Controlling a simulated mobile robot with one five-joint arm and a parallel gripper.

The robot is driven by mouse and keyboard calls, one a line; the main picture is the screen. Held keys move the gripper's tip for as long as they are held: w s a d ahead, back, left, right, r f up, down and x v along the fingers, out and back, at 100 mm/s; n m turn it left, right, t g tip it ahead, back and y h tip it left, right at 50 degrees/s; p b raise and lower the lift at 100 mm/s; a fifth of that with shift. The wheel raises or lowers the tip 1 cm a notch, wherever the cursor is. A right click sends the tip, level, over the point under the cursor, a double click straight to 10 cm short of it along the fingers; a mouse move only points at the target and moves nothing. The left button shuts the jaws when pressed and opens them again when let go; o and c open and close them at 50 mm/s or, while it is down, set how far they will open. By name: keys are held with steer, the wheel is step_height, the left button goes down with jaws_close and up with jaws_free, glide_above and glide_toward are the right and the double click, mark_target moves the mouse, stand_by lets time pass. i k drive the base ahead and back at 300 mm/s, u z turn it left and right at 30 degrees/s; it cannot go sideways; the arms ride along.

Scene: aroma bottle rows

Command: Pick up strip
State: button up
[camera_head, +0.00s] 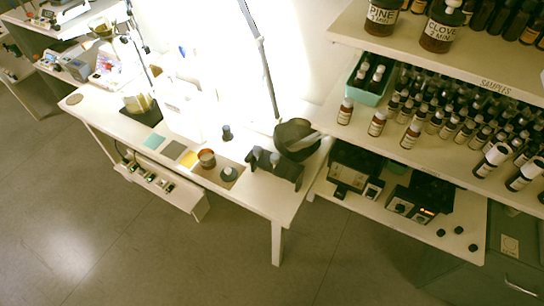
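The head view looks down on a white workbench (231,203). A cluster of cream paper pieces (138,103) stands on a dark base at its left part; these may be paper strips, but single ones are too small to tell apart. A long bar with small green lights (145,176), which looks like a power strip, lies on the low ledge along the bench's front. I cannot tell which of these is the strip of the task. My gripper is not in view.
Shelves at right hold many brown bottles (411,134) and a green bin (369,80). Black devices (420,196) sit below. The floor in front is clear.

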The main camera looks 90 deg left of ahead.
mark_target(274, 158)
steer(key=k, duration=2.85)
steer(key=u, duration=2.4)
steer(key=i, duration=1)
steer(key=z, duration=0.05)
